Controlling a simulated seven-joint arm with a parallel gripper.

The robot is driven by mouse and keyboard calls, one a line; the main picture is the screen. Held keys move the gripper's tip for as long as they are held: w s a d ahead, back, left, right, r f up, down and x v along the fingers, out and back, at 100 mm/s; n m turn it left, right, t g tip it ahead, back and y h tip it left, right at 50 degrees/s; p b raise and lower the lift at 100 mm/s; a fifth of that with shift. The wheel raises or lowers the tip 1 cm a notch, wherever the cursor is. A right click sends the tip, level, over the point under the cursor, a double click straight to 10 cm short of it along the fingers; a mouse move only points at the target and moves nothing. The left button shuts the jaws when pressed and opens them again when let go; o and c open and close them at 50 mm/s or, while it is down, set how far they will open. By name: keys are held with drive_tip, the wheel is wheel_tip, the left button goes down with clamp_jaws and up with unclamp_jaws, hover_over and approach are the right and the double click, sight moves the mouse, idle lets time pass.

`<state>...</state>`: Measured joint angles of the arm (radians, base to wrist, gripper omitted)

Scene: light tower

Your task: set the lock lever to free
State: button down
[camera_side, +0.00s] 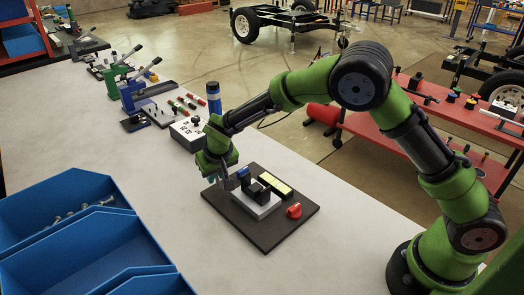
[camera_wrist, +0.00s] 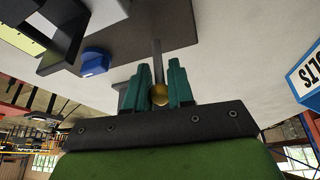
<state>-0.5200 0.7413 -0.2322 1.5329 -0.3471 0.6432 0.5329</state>
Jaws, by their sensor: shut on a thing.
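A dark base plate (camera_side: 262,238) lies on the table in the side view, with a black bracket on a light block (camera_side: 258,205). In the wrist view, a thin grey rod with a rounded brass end, which looks like the lock lever (camera_wrist: 158,52), runs from the dark plate down between my fingers. My gripper (camera_wrist: 159,88) is shut on it near the brass end. In the side view my gripper (camera_side: 226,182) is low at the plate's far left edge, and hides the lever. Any lever markings cannot be read.
On the plate are a yellow-green strip (camera_side: 275,185), a red knob (camera_side: 294,211) and a blue part (camera_side: 243,172), also in the wrist view (camera_wrist: 95,62). A white labelled box (camera_side: 187,131) and a blue cylinder (camera_side: 214,97) stand behind. Blue bins (camera_side: 85,245) are front left.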

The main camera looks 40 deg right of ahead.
drive_tip(key=shift+s+f+t, duration=0.2)
drive_tip(key=shift+s+t, duration=0.3)
drive_tip(key=shift+t, duration=0.35)
drive_tip(key=shift+s+f+t, duration=0.15)
drive_tip(key=shift+s+t, duration=0.3)
drive_tip(key=shift+t, duration=0.4)
drive_tip(key=shift+s+t, duration=0.15)
drive_tip(key=shift+t, duration=0.15)
drive_tip(key=shift+r, duration=0.15)
drive_tip(key=c, duration=1.1)
unclamp_jaws()
drive_tip(key=shift+r, duration=0.1)
